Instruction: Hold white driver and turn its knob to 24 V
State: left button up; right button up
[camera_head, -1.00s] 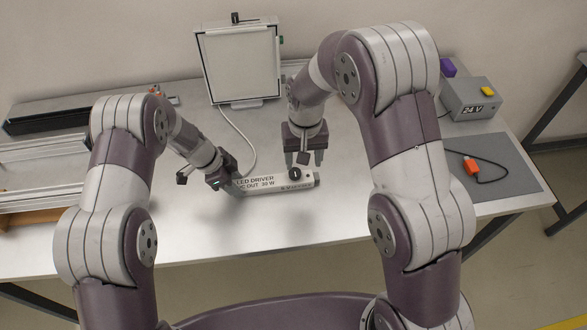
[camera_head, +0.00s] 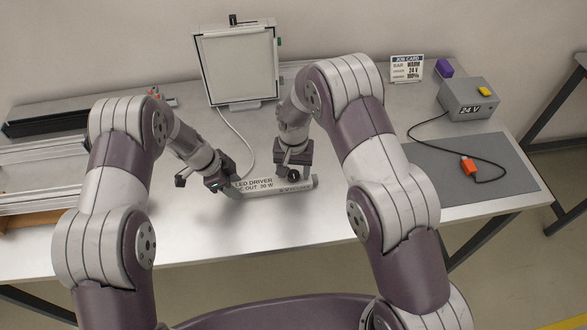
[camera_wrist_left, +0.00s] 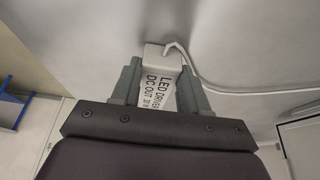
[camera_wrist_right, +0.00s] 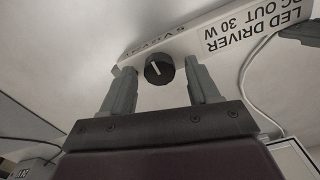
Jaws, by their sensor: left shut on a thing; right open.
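The white driver (camera_head: 258,186), lettered "LED DRIVER DC OUT 30 W", is a long bar at the middle of the table. My left gripper (camera_head: 226,180) is shut on its left end. The left wrist view shows the white driver (camera_wrist_left: 165,62) between the fingers, with a white cable leaving its end. My right gripper (camera_head: 293,166) is over the driver's right part. In the right wrist view, the black knob (camera_wrist_right: 159,69) with a white pointer line sits between the open fingers, apart from both. The scale lettering beside it is too small to read surely.
A white light panel (camera_head: 238,66) stands at the back. A job card (camera_head: 407,69) reads 24 V. A grey box (camera_head: 467,99) shows "24 V", with an orange plug (camera_head: 468,167) on the grey mat (camera_head: 500,177). Metal profiles (camera_head: 45,160) lie left.

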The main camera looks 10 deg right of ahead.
jog(key=c, duration=1)
jog(key=shift+c, duration=0.2)
jog(key=shift+n, duration=0.3)
jog(key=n, duration=0.4)
jog(key=shift+a+n, duration=0.1)
jog(key=shift+n, duration=2)
jog(key=o, duration=1)
jog(key=shift+o, duration=0.2)
jog(key=shift+r, duration=0.15)
